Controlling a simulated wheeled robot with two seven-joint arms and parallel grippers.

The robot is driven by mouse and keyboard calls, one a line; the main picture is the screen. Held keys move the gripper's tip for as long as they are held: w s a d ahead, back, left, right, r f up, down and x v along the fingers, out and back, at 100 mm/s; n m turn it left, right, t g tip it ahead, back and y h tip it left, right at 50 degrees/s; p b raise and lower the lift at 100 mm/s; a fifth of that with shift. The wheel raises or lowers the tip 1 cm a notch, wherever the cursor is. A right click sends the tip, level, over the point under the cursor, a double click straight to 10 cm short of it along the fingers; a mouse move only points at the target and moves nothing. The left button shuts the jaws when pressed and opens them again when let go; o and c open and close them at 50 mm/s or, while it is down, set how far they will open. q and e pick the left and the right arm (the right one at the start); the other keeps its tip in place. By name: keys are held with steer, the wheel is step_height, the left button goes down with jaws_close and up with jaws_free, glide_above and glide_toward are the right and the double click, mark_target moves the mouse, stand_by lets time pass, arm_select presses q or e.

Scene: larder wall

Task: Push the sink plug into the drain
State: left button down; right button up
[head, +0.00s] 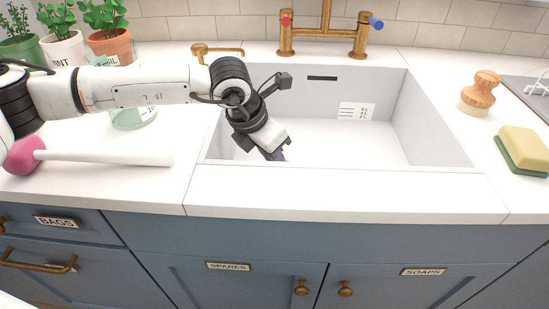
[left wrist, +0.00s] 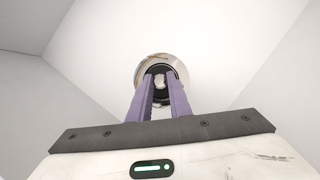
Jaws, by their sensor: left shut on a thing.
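My left gripper (head: 277,155) reaches down into the white sink (head: 430,130), near its front left; the sink's front edge partly hides the fingertips. In the left wrist view its two purple fingers (left wrist: 158,88) are shut on the pale knob of the dark sink plug (left wrist: 157,69). The shiny round drain rim (left wrist: 139,72) shows around the plug, and the two look lined up from here. I cannot tell whether the plug touches the drain or is seated. Plug and drain are hidden in the head view. My right gripper is not in view.
A brass tap (head: 325,38) stands behind the sink, with a small spout (head: 215,50) to its left. A plunger (head: 100,157) and glass jar (head: 133,117) are on the left counter. A brush (head: 480,92) and sponge (head: 523,150) are on the right. The sink's right half is clear.

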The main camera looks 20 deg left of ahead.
arm_select(q)
steer(key=shift+f, duration=0.15)
steer(key=c, duration=1.6)
jaws_free()
steer(key=shift+c, duration=0.2)
steer(key=shift+r, duration=0.3)
steer(key=v, duration=1.1)
steer(key=shift+s+r+p, duration=0.2)
steer(key=shift+r+p, duration=0.15)
steer(key=shift+p, duration=0.05)
